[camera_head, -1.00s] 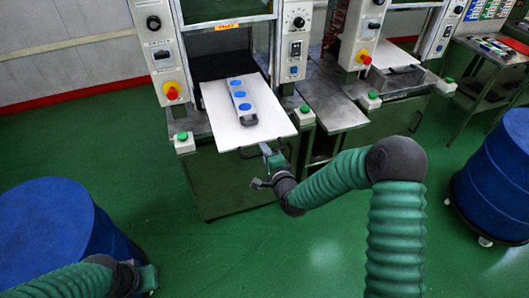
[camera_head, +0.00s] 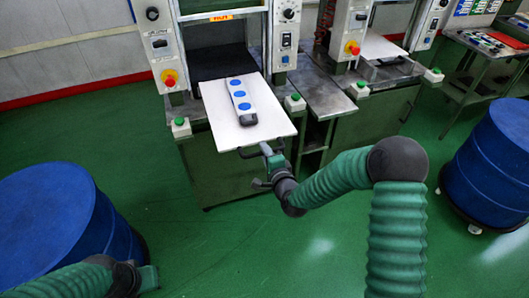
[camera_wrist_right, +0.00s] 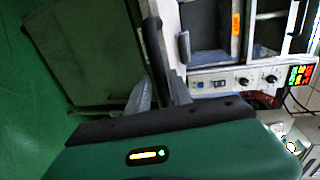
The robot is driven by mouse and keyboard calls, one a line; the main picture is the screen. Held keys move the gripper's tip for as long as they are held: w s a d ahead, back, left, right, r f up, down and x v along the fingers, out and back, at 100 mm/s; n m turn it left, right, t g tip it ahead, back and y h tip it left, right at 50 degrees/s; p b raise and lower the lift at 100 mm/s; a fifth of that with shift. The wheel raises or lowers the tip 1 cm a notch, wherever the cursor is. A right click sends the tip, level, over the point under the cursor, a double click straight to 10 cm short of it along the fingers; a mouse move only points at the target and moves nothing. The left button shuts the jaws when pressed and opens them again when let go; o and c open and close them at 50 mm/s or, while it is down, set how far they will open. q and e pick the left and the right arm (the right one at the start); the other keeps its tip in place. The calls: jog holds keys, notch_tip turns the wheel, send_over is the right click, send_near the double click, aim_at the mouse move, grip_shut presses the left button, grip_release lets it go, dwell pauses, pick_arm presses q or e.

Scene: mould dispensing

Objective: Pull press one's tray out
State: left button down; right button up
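Press one's tray (camera_head: 222,122) is a white plate sticking out of the front of the left press (camera_head: 212,62). My right gripper (camera_head: 264,160) is at that handle. In the right wrist view the dark handle (camera_wrist_right: 154,45) runs between the two grey fingers (camera_wrist_right: 160,92), which are closed around it. My left gripper (camera_head: 148,278) is at the lower left, away from the press; its fingers are not clear.
Blue drums stand at the left (camera_head: 58,222) and the right (camera_head: 495,165). A metal side table (camera_head: 325,98) and a second press (camera_head: 349,32) are right of the tray. The green floor (camera_head: 215,240) in front of the press is clear.

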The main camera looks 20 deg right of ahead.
jog(key=shift+o, duration=0.7)
jog(key=shift+w, duration=0.1)
jog(key=shift+r, duration=0.1)
jog(key=p+v, duration=1)
jog(key=v, duration=0.6)
jog(key=shift+s, duration=0.45)
